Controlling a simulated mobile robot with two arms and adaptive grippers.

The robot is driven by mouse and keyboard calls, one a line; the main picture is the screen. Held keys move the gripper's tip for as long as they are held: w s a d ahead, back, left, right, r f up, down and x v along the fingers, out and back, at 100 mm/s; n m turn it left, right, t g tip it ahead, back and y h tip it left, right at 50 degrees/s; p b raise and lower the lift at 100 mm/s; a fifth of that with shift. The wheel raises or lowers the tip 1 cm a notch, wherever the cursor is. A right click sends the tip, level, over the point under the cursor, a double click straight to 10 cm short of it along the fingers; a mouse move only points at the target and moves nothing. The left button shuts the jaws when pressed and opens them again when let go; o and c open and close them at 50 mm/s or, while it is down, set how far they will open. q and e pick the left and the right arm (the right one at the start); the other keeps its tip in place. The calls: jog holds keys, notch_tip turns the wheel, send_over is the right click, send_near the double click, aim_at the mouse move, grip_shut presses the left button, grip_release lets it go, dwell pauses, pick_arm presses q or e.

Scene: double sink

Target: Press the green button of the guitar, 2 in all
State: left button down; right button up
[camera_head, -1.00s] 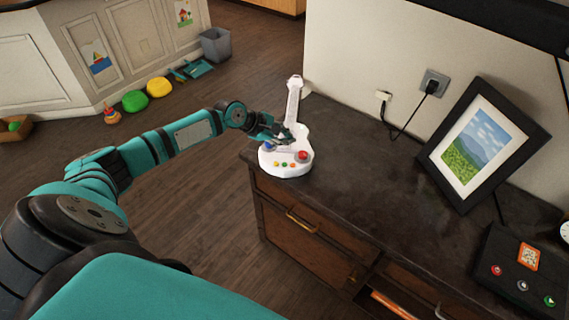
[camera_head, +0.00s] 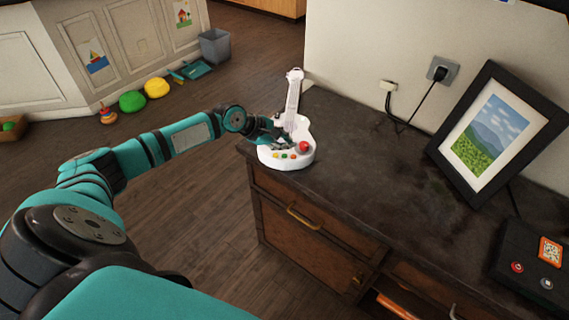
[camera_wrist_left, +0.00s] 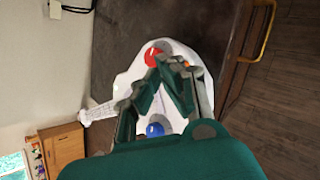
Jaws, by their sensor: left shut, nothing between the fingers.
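A big red button (camera_head: 304,147) is to the right; a blue button (camera_wrist_left: 154,130) shows in the wrist view. My left gripper (camera_head: 284,143) is shut and empty, over the guitar body just behind the small buttons. In the wrist view its fingers (camera_wrist_left: 172,62) hide the green button. Contact cannot be told.
A picture frame (camera_head: 490,135) leans at the right of the dark cabinet top (camera_head: 385,180). A black box with buttons (camera_head: 528,265) is at the front right. A wall socket (camera_head: 443,70) with a cord is behind. The middle of the top is clear.

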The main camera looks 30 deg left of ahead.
aim_at(284, 156)
pick_arm(q)
jog(key=shift+f, duration=1.1)
dwell(0.4)
jog(key=shift+f, duration=0.35)
jog(key=shift+f, duration=0.55)
dwell(0.7)
jog(key=shift+r, duration=0.1)
jog(key=shift+r+p, duration=0.85)
jog(key=shift+p, duration=0.3)
